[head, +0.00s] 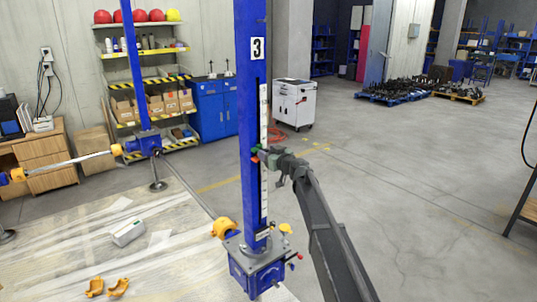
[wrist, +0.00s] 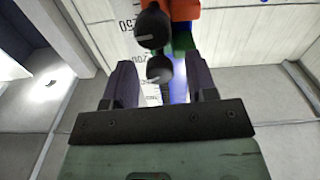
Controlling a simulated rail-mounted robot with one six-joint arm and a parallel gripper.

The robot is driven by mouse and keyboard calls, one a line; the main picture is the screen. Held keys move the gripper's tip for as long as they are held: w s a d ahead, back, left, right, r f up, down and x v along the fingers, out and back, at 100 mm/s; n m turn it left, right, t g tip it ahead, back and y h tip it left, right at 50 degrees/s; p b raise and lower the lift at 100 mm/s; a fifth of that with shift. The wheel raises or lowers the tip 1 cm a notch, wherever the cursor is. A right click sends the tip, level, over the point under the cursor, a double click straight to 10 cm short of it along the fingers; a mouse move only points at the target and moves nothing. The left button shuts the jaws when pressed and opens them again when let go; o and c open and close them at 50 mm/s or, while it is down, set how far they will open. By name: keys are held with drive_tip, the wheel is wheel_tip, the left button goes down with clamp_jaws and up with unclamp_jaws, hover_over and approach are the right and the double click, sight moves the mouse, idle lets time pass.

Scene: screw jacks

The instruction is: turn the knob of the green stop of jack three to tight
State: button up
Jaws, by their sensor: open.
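Jack three is the blue column (head: 251,110) with a white "3" plate. A small green stop (head: 254,151) shows on it at mid height, with some red beside it. My gripper (head: 265,156) is at these stops, in front of the column's scale. In the wrist view, my gripper (wrist: 161,64) is open, one finger on each side. A dark round knob (wrist: 159,69) shows between the fingers, with a gap on both sides. A second dark knob (wrist: 153,28) is above it, by the orange-red stop (wrist: 183,9). Green (wrist: 183,42) shows beside them, partly hidden.
The white scale strip (head: 264,115) runs up the column. At its foot are a blue gearbox (head: 257,272) and a yellow-orange part (head: 225,228). Another blue jack (head: 137,80) stands behind to the left.

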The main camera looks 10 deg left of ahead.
drive_tip(key=shift+c, duration=0.2)
drive_tip(key=c, duration=0.9)
drive_tip(key=m, duration=0.4)
drive_tip(key=shift+m, duration=0.3)
drive_tip(key=o, duration=0.9)
drive_tip(key=shift+o, duration=0.2)
drive_tip(key=shift+s+d, duration=0.1)
drive_tip(key=shift+d, duration=0.05)
drive_tip(key=v, duration=1)
drive_tip(key=shift+s+d, duration=0.15)
drive_tip(key=shift+s, duration=0.1)
